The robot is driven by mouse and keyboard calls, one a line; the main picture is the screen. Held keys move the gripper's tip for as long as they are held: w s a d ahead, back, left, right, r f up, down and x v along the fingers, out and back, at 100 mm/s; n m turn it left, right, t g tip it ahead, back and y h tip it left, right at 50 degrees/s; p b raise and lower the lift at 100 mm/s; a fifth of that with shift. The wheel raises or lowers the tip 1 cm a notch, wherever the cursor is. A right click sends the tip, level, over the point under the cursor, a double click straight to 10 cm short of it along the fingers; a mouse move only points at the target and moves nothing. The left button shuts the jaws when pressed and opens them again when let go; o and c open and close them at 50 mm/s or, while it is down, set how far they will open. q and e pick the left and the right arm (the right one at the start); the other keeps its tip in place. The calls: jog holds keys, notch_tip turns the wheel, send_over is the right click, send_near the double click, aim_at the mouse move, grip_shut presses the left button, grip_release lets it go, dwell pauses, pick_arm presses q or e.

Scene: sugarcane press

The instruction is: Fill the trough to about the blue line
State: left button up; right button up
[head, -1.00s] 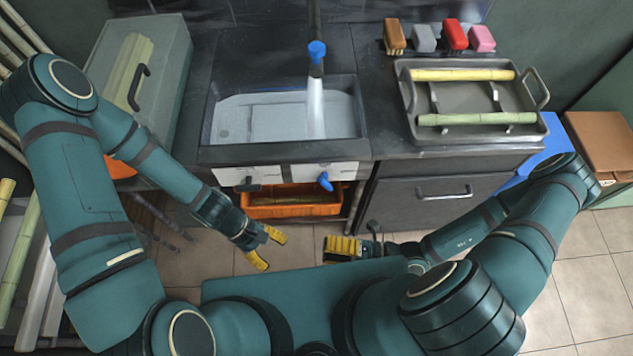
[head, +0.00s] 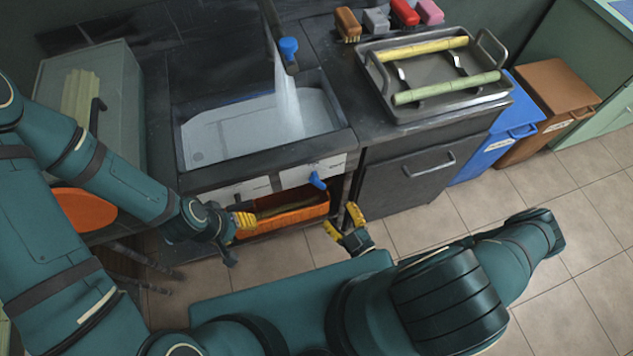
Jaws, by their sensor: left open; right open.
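The trough (head: 205,140) is a grey basin set in the dark counter. Water (head: 289,108) streams into it from a spout with a blue handle (head: 288,47). Pale water covers the bottom, and a faint bluish strip shows along the back inner wall; I cannot clearly read the level against it. A second blue handle (head: 317,181) sits on the white front panel below the basin. My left gripper (head: 240,225) is open in front of the panel, by the orange crate. My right gripper (head: 344,221) is open and empty below and right of the lower blue handle.
An orange crate (head: 285,221) sits under the trough with a cane piece inside. Blue (head: 497,150) and brown (head: 560,90) bins stand right. Floor there is clear.

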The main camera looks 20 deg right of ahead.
aim_at(319, 186)
jog(key=x, duration=1.1)
jog(key=shift+w+a+r+b, duration=0.1)
jog(key=shift+b, duration=0.2)
